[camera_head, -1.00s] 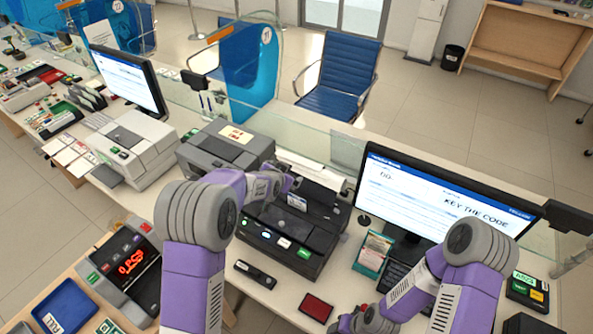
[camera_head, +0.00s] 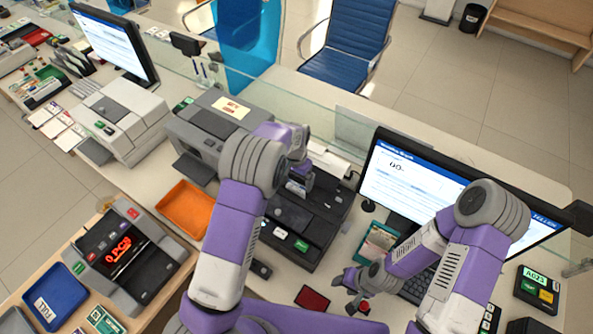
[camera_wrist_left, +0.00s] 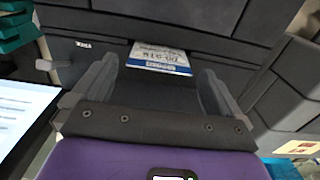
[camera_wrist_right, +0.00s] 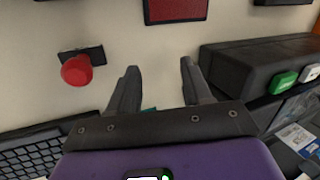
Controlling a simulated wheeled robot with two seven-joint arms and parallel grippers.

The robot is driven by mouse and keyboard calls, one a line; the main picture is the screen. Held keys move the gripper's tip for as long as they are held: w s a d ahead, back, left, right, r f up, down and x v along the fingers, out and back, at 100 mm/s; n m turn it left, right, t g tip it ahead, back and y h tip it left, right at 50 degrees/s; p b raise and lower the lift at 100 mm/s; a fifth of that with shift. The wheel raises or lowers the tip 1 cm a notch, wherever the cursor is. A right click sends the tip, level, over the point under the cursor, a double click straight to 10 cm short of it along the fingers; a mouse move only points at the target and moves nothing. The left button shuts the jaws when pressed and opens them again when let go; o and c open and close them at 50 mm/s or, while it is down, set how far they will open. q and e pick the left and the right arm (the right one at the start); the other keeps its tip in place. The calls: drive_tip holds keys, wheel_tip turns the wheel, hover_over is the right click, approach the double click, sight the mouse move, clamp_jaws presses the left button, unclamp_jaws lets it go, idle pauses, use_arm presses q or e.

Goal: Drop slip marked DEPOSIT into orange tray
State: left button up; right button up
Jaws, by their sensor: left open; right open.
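A white slip with a blue band (camera_wrist_left: 158,58) sticks out of the dark machine (camera_head: 322,207) in the left wrist view. Its print is upside down there, and I cannot read DEPOSIT on it. In the head view the slip (camera_head: 298,188) shows as a small pale patch beside my left gripper (camera_head: 300,172). That gripper is open, with the slip ahead of and between its fingers, not gripped. The orange tray (camera_head: 184,208) lies on the counter to the left of my left arm and looks empty. My right gripper (camera_head: 347,290) is open and empty above the counter.
A red pad (camera_head: 311,299) and a red button (camera_wrist_right: 77,70) are near my right gripper. A monitor (camera_head: 420,190) and keyboard stand to the right. A counting machine (camera_head: 117,258) and a blue tray (camera_head: 55,297) are at the left. A low glass screen runs behind.

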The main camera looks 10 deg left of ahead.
sight(295, 185)
use_arm(q)
drive_tip(key=shift+w+f, duration=0.1)
drive_tip(key=shift+f, duration=2.4)
drive_tip(key=c, duration=0.7)
drive_tip(key=o, duration=0.3)
drive_tip(key=shift+c, duration=1.3)
drive_tip(key=shift+r+p, duration=3.4)
drive_tip(key=shift+r, duration=2.4)
